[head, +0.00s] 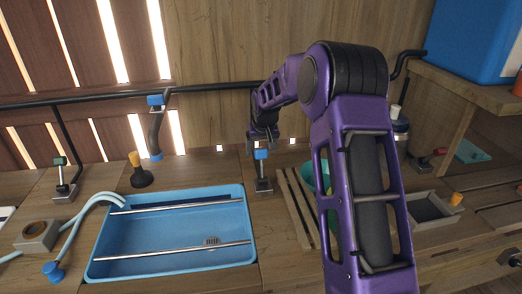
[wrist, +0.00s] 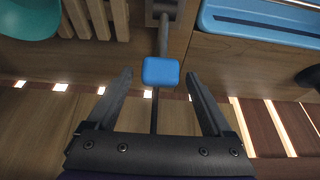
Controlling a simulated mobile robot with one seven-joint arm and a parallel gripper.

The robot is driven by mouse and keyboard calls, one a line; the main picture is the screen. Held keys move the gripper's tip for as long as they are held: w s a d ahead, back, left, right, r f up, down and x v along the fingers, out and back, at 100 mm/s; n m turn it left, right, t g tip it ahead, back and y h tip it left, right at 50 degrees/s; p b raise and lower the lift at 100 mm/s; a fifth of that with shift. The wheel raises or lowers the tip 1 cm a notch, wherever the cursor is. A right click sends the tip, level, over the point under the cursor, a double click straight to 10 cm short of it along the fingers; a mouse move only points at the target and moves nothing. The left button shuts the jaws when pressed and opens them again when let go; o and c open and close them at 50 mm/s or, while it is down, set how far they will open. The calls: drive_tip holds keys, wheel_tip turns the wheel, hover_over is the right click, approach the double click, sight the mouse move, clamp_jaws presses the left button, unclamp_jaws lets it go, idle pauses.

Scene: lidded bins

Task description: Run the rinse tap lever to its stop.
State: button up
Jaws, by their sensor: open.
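A lever with a blue knob (head: 261,154) stands on a grey metal base (head: 263,186) just right of the blue basin (head: 98,262). I take it as the rinse tap lever. My gripper (head: 262,138) is open and right at the knob, seen from above and behind. In the wrist view the blue knob (wrist: 161,71) sits between the two spread fingertips, with a visible gap on each side. The lever's stem runs from the knob up to its base (wrist: 160,10). A dark hanging spout with blue fittings (head: 155,128) is above the basin's back edge.
A green-topped lever (head: 60,162) stands far left and a red-tipped one (head: 439,152) far right. A black plunger-like thing with an orange handle (head: 140,175) is behind the basin. A wooden slatted rack (head: 295,208) and green bowl (head: 308,174) are right of the lever.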

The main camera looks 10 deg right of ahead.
clamp_jaws()
drive_tip(key=shift+w+f, duration=0.25)
drive_tip(key=shift+w, duration=0.3)
drive_tip(key=shift+w+f, duration=0.2)
drive_tip(key=shift+w, duration=0.35)
unclamp_jaws()
